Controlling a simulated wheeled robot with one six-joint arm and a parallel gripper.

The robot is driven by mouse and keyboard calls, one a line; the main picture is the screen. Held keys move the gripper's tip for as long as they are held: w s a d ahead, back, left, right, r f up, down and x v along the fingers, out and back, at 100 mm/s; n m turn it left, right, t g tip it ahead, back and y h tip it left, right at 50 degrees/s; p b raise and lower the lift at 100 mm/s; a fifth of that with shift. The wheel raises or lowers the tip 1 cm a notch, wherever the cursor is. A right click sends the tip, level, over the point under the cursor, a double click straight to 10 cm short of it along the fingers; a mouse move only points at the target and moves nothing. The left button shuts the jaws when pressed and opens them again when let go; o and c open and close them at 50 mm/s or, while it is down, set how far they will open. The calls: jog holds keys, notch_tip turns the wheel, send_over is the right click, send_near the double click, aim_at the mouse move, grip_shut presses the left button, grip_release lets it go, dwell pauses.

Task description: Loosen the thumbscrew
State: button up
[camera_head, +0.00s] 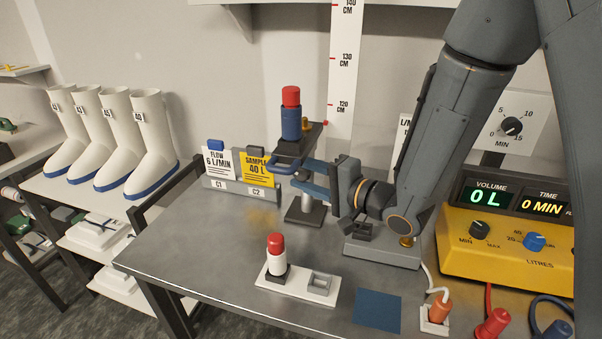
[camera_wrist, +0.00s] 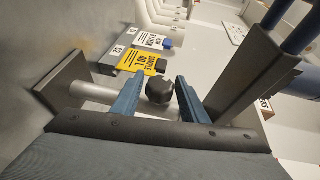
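The thumbscrew (camera_wrist: 160,89) is a black lobed knob on the side of a stand's light post (camera_wrist: 95,92). My gripper (camera_wrist: 160,78) is open, its two blue fingers on either side of the knob, with a small gap showing on each side. In the head view my gripper (camera_head: 312,179) is at the stand, above its dark base (camera_head: 306,214); the knob is hidden there.
A sign holder with a yellow card (camera_head: 258,170) stands left of the stand. In front, a white plate (camera_head: 293,285) holds a red-capped white bottle (camera_head: 276,259). A yellow meter box (camera_head: 480,252) is at the right. The bench (camera_head: 190,240) is clear at front left.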

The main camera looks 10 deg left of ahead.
jog(key=c, duration=0.7)
jog(key=shift+r+p, duration=0.15)
jog(key=shift+p, duration=0.35)
jog(key=shift+s+h+p, duration=0.1)
jog(key=shift+h+p, duration=0.3)
jog(key=shift+p, duration=0.15)
jog(key=n+g+h+p, duration=0.1)
jog(key=p, duration=0.2)
jog(key=shift+r+h+p, duration=0.1)
jog(key=shift+h+p, duration=0.2)
jog(key=shift+p, duration=0.1)
jog(key=h+p, duration=0.1)
jog(key=p, duration=0.1)
jog(key=shift+p, duration=0.3)
jog(key=shift+h, duration=0.3)
jog(key=shift+f+n+p, duration=0.25)
jog(key=shift+n+p, duration=0.05)
jog(key=shift+p, duration=0.1)
